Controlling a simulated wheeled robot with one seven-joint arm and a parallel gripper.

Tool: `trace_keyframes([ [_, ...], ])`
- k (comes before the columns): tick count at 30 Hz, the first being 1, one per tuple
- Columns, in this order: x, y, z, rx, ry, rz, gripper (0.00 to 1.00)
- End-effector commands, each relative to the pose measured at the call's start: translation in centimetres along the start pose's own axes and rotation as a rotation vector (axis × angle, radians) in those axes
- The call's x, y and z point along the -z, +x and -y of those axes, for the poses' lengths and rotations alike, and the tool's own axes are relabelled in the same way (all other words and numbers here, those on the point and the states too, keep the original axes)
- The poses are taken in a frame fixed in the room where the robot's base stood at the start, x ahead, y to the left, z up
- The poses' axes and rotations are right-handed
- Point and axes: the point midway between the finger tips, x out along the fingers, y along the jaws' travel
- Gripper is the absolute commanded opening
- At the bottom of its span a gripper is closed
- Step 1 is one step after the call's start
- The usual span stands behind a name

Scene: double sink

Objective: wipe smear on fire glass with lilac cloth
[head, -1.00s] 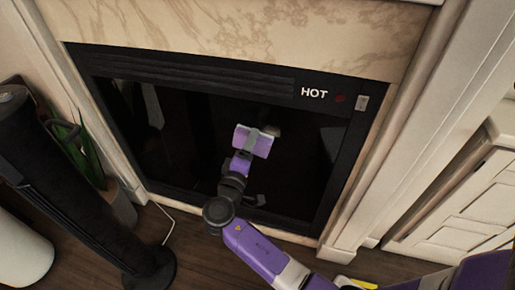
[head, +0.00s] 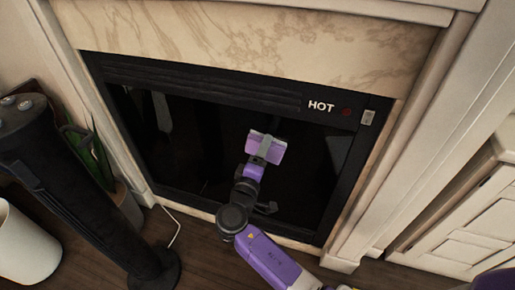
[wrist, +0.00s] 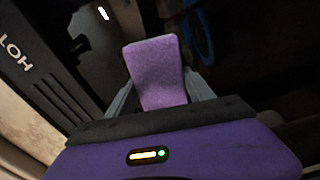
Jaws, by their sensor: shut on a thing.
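The lilac cloth (head: 277,154) is a small folded pad in front of the dark fire glass (head: 210,140). My gripper (head: 266,146) is shut on it, with a grey finger across its near face. In the wrist view the cloth (wrist: 157,70) sticks out between the grey fingers, tilted slightly. I cannot tell whether it touches the glass. No smear can be made out on the glass now; the cloth and gripper hide part of the pane, and pale reflections show at its left.
A black frame with the word HOT and a dull red spot (head: 347,112) surrounds the glass, set in a marble surround (head: 250,40). A black tower (head: 75,185) and a potted plant (head: 103,165) stand at left. A white cabinet (head: 465,215) stands at right.

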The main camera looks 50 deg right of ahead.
Motion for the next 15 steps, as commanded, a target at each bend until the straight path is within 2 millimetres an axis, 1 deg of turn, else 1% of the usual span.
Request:
trace_keyframes([
  [1,-0.6,0.1,-0.2,0.0,-0.001,0.004,0.29],
  [4,-1.3,0.2,-0.4,-0.001,0.001,0.005,0.29],
  [11,-2.0,0.3,-0.5,-0.002,0.0,0.007,0.29],
  [15,-3.0,0.2,-0.7,-0.002,0.0,0.008,0.29],
])
